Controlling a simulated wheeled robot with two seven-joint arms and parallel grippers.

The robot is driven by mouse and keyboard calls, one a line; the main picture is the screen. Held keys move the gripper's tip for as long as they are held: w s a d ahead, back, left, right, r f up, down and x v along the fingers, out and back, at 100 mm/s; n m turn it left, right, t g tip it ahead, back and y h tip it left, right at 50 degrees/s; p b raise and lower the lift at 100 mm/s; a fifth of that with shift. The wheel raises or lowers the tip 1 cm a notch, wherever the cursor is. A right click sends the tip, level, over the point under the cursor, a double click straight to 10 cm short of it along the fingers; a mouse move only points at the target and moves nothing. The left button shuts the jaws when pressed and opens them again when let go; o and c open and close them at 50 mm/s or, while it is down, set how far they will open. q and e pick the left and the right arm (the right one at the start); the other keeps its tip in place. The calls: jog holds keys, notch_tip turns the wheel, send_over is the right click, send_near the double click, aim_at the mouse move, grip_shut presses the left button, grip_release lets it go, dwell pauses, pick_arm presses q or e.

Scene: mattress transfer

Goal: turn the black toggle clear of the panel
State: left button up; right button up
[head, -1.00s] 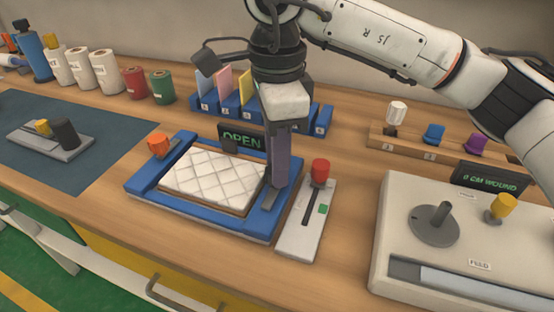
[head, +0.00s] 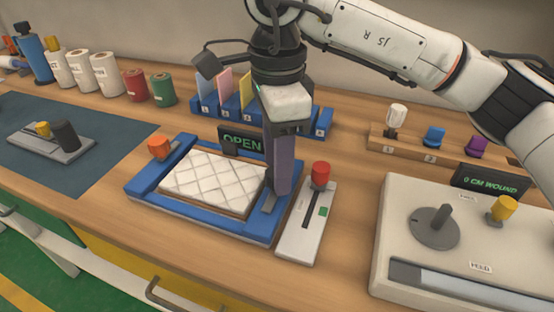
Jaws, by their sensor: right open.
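The white quilted panel (head: 212,182) lies in the blue frame (head: 141,190) on the bench. A dark toggle (head: 270,203) sits on the frame's right rail, beside the panel's right edge. My right gripper (head: 282,190) points down over that rail, close to the toggle. It is open, but its fingers line up in this view, so the gap does not show. I cannot tell whether a finger touches the toggle. Another small dark part (head: 229,145) stands at the frame's far edge. My left gripper is not in view.
An OPEN sign (head: 243,143) stands behind the frame. An orange knob (head: 158,147) is at its left corner. A slider box (head: 299,240) with a red knob (head: 321,173) stands close on the right. A winding console (head: 393,240) fills the right front.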

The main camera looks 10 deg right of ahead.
notch_tip(320, 180, up, 10)
jog(key=p, duration=0.1)
jog(key=shift+r, duration=0.15)
dwell(0.4)
